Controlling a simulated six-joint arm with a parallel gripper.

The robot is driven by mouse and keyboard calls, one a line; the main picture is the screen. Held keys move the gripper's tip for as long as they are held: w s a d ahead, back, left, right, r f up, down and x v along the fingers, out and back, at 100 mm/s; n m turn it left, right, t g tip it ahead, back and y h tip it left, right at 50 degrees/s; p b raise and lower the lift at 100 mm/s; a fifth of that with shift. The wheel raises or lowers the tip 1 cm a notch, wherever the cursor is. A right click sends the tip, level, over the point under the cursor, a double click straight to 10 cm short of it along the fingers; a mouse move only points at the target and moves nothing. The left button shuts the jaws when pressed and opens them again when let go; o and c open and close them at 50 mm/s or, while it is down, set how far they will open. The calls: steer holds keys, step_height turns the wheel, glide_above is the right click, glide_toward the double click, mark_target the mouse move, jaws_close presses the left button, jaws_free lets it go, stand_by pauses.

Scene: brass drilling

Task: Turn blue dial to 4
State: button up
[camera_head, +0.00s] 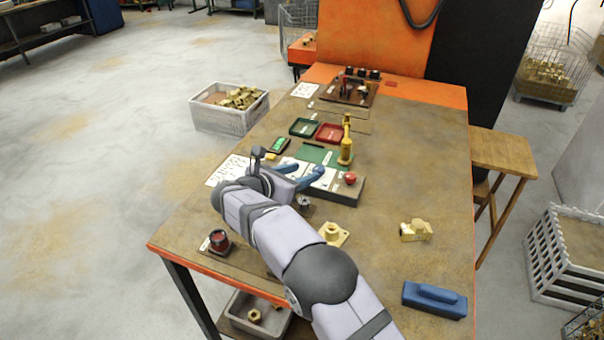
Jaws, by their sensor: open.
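My gripper (308,173) reaches over the middle of the workbench, with its blue-grey fingers apart and nothing seen between them. It is at the left part of a low grey control box (346,192) that carries a red button (350,177). I cannot make out a blue dial or its numbers; the gripper and arm cover part of this area. A dark red knob (219,238) stands on a plate at the bench's left front. A small dark and silver knob (304,202) shows beside my arm.
The workbench (395,180) holds a yellow bottle-like tool (346,140), green (303,127) and red (329,132) trays, a brass flanged part (334,233), a brass block (416,230) and a blue handled block (434,299). The right side is mostly clear.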

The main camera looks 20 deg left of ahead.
step_height(320, 180, up, 9)
steer(key=n+t+y+b, duration=0.1)
steer(key=n+y+b, duration=0.4)
steer(key=y+b, duration=0.35)
glide_above(319, 168)
steer(key=s+d+f+n+g+y+b, duration=0.4)
steer(key=s+d+f+n+b, duration=0.2)
steer(key=f, duration=0.3)
steer(key=shift+n+y, duration=0.35)
steer(key=shift+n, duration=0.15)
steer(key=shift+f, duration=0.1)
steer(key=shift+p+x, duration=0.5)
steer(key=shift+x, duration=3.1)
